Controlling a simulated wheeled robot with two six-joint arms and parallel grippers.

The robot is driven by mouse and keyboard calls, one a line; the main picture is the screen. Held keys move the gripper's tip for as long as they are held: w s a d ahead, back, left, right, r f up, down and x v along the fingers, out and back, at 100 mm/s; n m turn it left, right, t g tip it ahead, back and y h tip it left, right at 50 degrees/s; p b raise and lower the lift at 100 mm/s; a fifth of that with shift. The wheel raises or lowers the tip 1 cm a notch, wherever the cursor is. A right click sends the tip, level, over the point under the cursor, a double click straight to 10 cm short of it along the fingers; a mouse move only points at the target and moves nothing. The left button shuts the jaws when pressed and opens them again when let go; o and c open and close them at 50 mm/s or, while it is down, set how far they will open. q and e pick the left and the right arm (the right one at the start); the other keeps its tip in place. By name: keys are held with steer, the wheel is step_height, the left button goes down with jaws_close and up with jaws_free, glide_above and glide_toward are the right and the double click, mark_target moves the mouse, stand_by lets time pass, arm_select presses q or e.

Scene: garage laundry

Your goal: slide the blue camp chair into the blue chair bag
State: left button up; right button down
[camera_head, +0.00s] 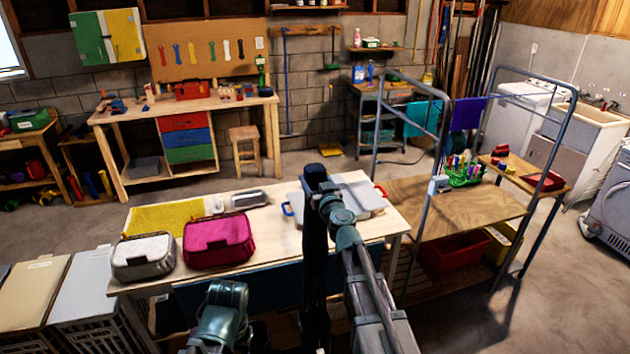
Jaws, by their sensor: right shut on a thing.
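The near table (270,256) carries a grey-white case (143,257), a pink case (219,240), a yellow mat (160,217) and a grey box with coloured handles (362,197). A metal-framed cart (470,222) stands close on the right. Pale bins (88,285) stand at lower left.

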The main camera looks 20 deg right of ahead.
steer(key=shift+f, duration=0.2)
steer(key=shift+f+b, duration=1.2)
steer(key=shift+b, duration=0.15)
steer(key=shift+f, duration=0.2)
steer(key=shift+f+b, duration=1.55)
steer(key=shift+b, duration=0.2)
step_height(320, 180, down, 7)
steer(key=b, duration=0.7)
steer(key=shift+f, duration=0.2)
